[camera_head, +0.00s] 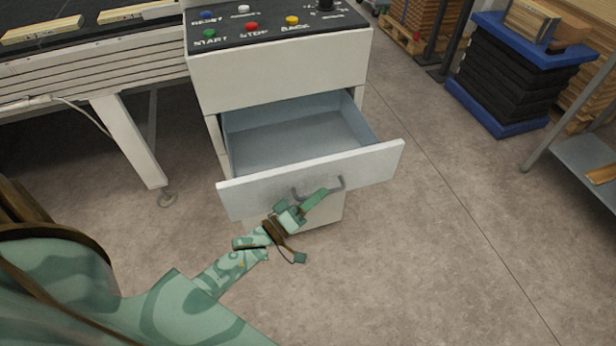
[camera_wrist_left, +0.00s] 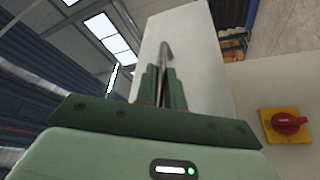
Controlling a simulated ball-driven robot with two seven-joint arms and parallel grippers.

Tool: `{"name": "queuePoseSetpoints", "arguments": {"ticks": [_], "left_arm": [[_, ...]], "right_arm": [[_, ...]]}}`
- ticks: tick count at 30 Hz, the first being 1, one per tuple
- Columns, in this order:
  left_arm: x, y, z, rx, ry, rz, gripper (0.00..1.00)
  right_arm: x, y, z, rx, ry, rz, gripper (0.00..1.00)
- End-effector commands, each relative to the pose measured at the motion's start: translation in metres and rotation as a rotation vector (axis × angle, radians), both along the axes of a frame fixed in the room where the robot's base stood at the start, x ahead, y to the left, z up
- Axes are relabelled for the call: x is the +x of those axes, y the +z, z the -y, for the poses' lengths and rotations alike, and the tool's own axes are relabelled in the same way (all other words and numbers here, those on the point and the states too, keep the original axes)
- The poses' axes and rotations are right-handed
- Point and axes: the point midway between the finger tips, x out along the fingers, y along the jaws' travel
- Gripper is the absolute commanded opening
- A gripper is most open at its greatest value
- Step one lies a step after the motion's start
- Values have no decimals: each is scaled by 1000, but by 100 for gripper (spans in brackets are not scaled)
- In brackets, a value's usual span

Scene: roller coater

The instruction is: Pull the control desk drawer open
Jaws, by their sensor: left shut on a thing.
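The control desk (camera_head: 275,75) is white with a dark button panel on top. Its drawer (camera_head: 385,165) is pulled out, and its empty grey-blue inside shows. A grey bar handle (camera_head: 338,184) sits on the drawer front. My left gripper (camera_head: 318,196) is at the handle and shut on it, its body partly hiding the handle and drawer front. In the left wrist view the green fingers (camera_wrist_left: 162,88) close around the handle (camera_wrist_left: 164,55), with the white drawer front behind. My right gripper is not in view.
A conveyor (camera_head: 90,75) with wooden boards stands at the left, its leg on the floor. A blue-topped black stack (camera_head: 510,85) and a grey metal table (camera_head: 590,165) are at the right. The floor in front and right of the drawer is clear.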

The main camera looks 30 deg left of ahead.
Motion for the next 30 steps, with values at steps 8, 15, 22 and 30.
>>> {"name": "queuePoseSetpoints", "arguments": {"ticks": [8,15,22,30], "left_arm": [[-6,-2,5,0,3,-3,0],[-6,-2,5,1,2,-3,19],[-5,-1,5,0,1,-2,33],[-6,-1,5,0,1,-1,33]], "right_arm": [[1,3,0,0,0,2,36],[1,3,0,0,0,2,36],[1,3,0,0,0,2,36],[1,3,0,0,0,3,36]]}}
